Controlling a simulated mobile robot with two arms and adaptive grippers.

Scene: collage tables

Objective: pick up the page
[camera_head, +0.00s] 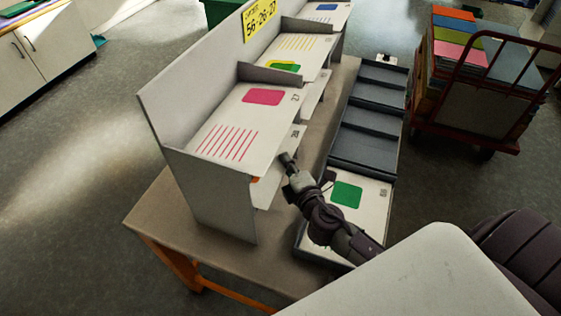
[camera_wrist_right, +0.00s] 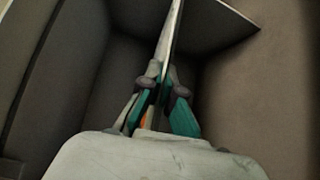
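A white page (camera_head: 268,190) numbered 28 sticks out of the slot under the top of the nearest grey sorter section. A bit of orange shows at its left side; the rest is hidden under the shelf. My right gripper (camera_head: 287,160) is at the right edge of this page. In the right wrist view, the page (camera_wrist_right: 170,35) is a thin edge-on sheet running down between the two fingertips (camera_wrist_right: 166,90). The fingers look closed together on it. My left gripper is not in view.
A page with a pink square (camera_head: 263,97) lies on the sorter top. A dark tray (camera_head: 361,146) with several compartments lies right of it; its near compartment holds a green-square page (camera_head: 370,205). A loaded cart (camera_head: 463,110) stands farther right. A yellow sign (camera_head: 262,16) reads 56-26-27.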

